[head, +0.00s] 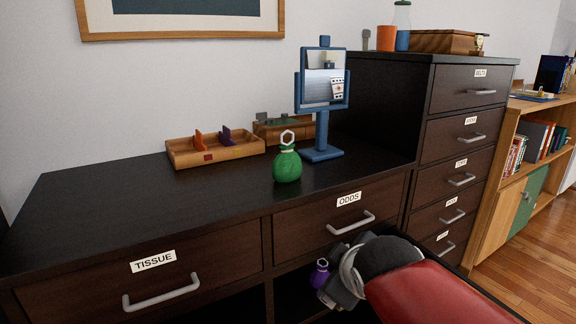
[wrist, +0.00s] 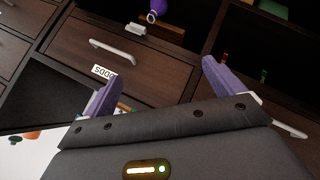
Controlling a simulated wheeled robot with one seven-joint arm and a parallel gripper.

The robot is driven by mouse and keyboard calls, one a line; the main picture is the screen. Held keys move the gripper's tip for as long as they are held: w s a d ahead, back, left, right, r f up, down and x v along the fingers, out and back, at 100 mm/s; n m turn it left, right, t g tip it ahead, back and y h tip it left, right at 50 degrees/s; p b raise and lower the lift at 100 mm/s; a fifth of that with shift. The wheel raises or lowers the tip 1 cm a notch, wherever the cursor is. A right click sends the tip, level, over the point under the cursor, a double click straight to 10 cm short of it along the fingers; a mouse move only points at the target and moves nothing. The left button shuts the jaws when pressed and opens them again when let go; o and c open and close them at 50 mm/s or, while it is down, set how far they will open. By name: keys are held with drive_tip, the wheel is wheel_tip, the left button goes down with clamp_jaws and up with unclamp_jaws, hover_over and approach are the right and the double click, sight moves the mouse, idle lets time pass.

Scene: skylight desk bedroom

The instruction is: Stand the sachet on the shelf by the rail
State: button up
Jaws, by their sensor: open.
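A green sachet (head: 287,167) with a pale ring on top stands upright on the dark dresser top. A small purple sachet (head: 320,272) with a ring shows low down, beside my gripper, in front of the dark space under the ODDS drawer. It also shows at the top edge of the wrist view (wrist: 154,10), beyond the fingers. My gripper (wrist: 163,72) is open, with nothing between its fingers, facing the ODDS drawer front and the space below it. In the head view my wrist hides the lower shelf. I cannot make out the rail clearly.
The ODDS drawer (head: 338,215) and TISSUE drawer (head: 150,270) are shut, with protruding handles. A blue stand mirror (head: 322,100) and a wooden tray (head: 215,150) stand on the dresser top. A taller drawer unit (head: 470,95) rises at the right. The dresser top's left part is clear.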

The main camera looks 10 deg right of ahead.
drive_tip(key=w+d+r+n+t, duration=0.25)
drive_tip(key=w+r+n, duration=0.25)
drive_tip(key=w+n, duration=0.25)
drive_tip(key=n+t+y, duration=0.5)
drive_tip(key=n+y, duration=0.1)
drive_tip(key=n, duration=1.6)
approach(283, 151)
drive_tip(key=w, duration=0.1)
drive_tip(key=w+f, duration=0.1)
drive_tip(key=w, duration=0.1)
drive_tip(key=w+f, duration=0.1)
drive_tip(key=w, duration=0.1)
drive_tip(key=shift+d, duration=0.4)
drive_tip(key=shift+w+a+n+y, duration=0.2)
drive_tip(key=shift+a+n+y, duration=0.15)
drive_tip(key=shift+n, duration=0.3)
drive_tip(key=shift+w+a+n+y, duration=0.15)
drive_tip(key=shift+w+n+y, duration=0.1)
drive_tip(key=shift+n, duration=0.15)
drive_tip(key=x, duration=0.2)
drive_tip(key=p+x, duration=0.1)
drive_tip(key=x, duration=0.2)
drive_tip(key=p+x, duration=0.1)
drive_tip(key=x, duration=0.1)
drive_tip(key=shift+w+d+r, duration=0.15)
drive_tip(key=shift+w+d, duration=0.15)
drive_tip(key=shift+w, duration=0.05)
drive_tip(key=shift+c, duration=0.3)
drive_tip(key=c, duration=1.1)
